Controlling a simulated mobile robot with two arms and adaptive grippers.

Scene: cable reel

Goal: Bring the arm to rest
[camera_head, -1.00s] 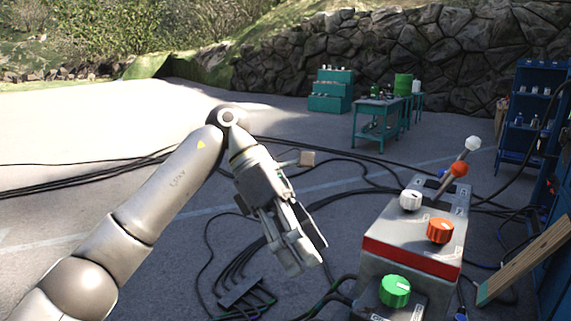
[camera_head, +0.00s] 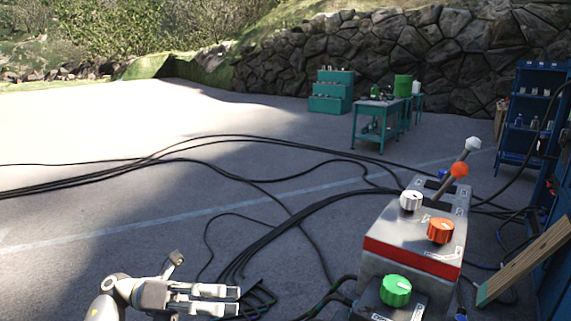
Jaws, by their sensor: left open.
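My left gripper (camera_head: 236,301) is low in the head view, left of centre. Its fingers point right, one above the other, with a gap between them, open and empty. Only the end of my left arm shows, at the bottom edge; the rest is out of view. The gripper is left of the control box (camera_head: 412,240) and apart from it. My right gripper is not in view.
The control box carries a green knob (camera_head: 395,290), an orange knob (camera_head: 440,230), a white knob (camera_head: 411,200) and levers (camera_head: 459,169). Black cables (camera_head: 290,215) cross the ground. A wooden plank (camera_head: 525,262) leans at right, below a blue shelf (camera_head: 531,115). Open pavement lies left.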

